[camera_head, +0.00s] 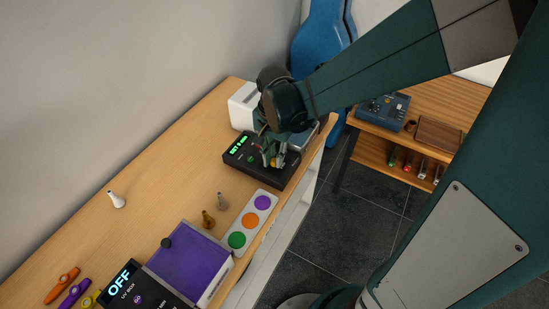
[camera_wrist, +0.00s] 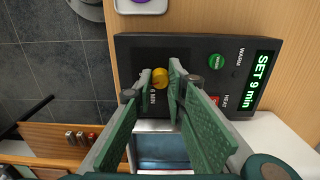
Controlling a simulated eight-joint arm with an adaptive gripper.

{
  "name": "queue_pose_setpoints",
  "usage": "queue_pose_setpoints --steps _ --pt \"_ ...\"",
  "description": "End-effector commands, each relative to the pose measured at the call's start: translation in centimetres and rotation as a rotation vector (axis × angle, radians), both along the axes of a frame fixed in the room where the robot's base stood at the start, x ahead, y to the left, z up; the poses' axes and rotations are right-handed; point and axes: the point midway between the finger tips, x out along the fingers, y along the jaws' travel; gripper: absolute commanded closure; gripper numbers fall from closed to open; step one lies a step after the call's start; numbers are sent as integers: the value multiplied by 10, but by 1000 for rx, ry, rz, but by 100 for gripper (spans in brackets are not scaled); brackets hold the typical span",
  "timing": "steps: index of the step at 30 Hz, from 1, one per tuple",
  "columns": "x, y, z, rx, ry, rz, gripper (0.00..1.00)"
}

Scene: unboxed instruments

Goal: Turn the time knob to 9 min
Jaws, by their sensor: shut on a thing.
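The black timer box (camera_wrist: 205,52) has a green display (camera_wrist: 258,80) that reads "SET 9 min". The yellow time knob (camera_wrist: 160,77) stands near the box's other end, with a partly covered "MIN" label beside it. My gripper (camera_wrist: 165,84) has its fingertips on both sides of the knob and is shut on it. A green WARM button (camera_wrist: 216,61) and a HEAT label sit between knob and display. In the head view the box (camera_head: 283,177) lies near the table's front edge, with my gripper (camera_head: 272,161) over its right part.
A white device (camera_head: 242,106) stands behind the box.

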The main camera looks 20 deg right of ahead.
Motion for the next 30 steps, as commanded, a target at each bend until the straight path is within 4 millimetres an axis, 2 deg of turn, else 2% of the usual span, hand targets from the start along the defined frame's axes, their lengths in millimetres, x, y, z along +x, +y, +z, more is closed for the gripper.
queue_pose_setpoints --steps 9,21,22,24,30 --pt "0 1 0 1 0 -97 98" --pt "0 1 0 1 -1 -103 98" --pt "0 1 0 1 -1 -103 81" --pt "0 0 0 1 -1 -102 72" --pt "0 0 0 1 -1 -102 70"
